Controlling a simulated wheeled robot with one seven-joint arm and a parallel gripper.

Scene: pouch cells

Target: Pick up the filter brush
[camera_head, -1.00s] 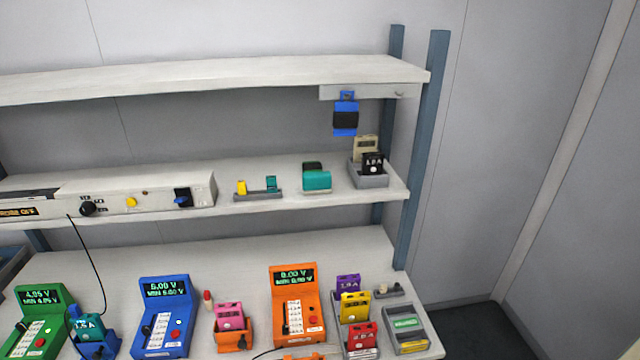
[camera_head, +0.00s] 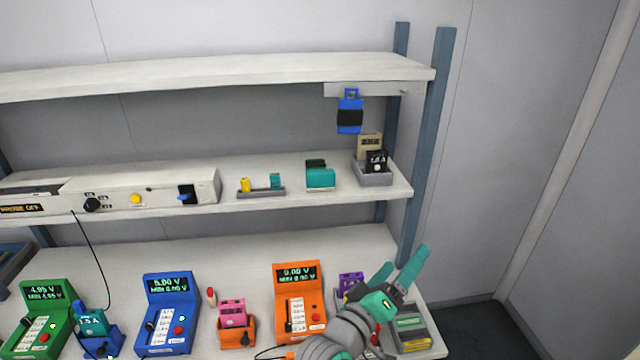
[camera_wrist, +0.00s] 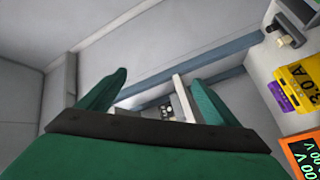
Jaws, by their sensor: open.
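I cannot tell for sure which thing is the filter brush. A blue piece with a black band (camera_head: 350,115) hangs from a rail under the upper shelf, at its right end. A teal block with a dark top (camera_head: 320,178) sits on the middle shelf. My gripper (camera_head: 397,270) is open and empty, over the right end of the bench and below both. In the wrist view its two green fingers (camera_wrist: 158,80) stand apart with nothing between them. My arm hides part of the bench's right end.
A grey holder (camera_head: 376,180) with a beige and a black pack stands at the middle shelf's right end. A blue-grey post (camera_head: 428,150) rises beside the shelves. The orange meter (camera_head: 298,300) and a yellow pack (camera_wrist: 298,86) are close to my gripper. Open floor lies right.

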